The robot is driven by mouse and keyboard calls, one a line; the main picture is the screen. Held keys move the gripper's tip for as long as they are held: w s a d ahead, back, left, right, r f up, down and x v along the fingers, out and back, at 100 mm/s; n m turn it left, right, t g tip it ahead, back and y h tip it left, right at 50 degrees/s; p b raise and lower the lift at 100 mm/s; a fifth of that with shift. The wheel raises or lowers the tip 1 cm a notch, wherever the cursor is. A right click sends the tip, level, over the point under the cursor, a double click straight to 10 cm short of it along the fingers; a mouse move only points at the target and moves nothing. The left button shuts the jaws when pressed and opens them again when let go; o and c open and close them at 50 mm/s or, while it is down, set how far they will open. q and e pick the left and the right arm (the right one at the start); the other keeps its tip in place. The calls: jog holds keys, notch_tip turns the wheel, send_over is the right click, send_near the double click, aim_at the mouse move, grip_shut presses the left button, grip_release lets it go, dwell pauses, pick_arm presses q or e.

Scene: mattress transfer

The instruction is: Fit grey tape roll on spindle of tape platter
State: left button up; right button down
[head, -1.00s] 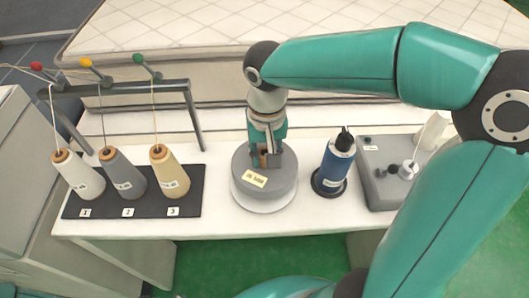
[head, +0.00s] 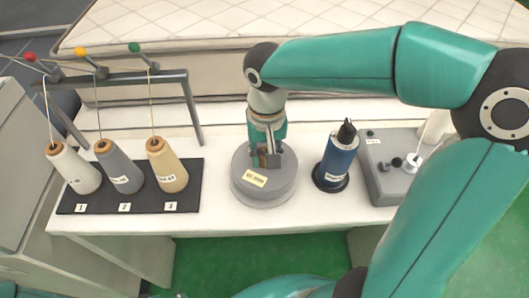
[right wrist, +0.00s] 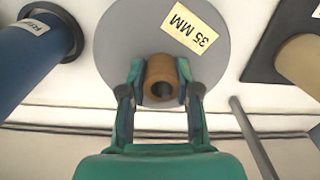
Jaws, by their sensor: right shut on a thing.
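The grey tape roll (head: 243,168), a wide flat disc with a cream label, is at the middle of the white table. In the right wrist view its grey face (right wrist: 125,40) has a "35 MM" label and a brown hollow core (right wrist: 162,68). My right gripper (head: 268,157) comes down from above, its fingers (right wrist: 160,85) shut on either side of the core. The roll looks level and low over the table. The platter and its spindle are hidden beneath the roll, so I cannot tell how they meet. My left gripper is out of view.
A blue spool (head: 339,160) on a black base stands close right of the roll. A grey box with knobs (head: 385,185) is farther right. On the left, several thread cones (head: 165,165) stand on a black mat (head: 145,206) under a grey rail (head: 190,108). A mattress (head: 200,35) lies behind.

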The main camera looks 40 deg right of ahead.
jog(key=shift+s+d+f+b, duration=0.15)
jog(key=shift+f+b, duration=0.75)
jog(key=shift+f, duration=0.4)
jog(key=c, duration=0.8)
grip_release()
jog(key=shift+d, duration=0.1)
jog(key=shift+o, duration=0.3)
jog(key=shift+r, duration=0.1)
notch_tip(320, 180, up, 12)
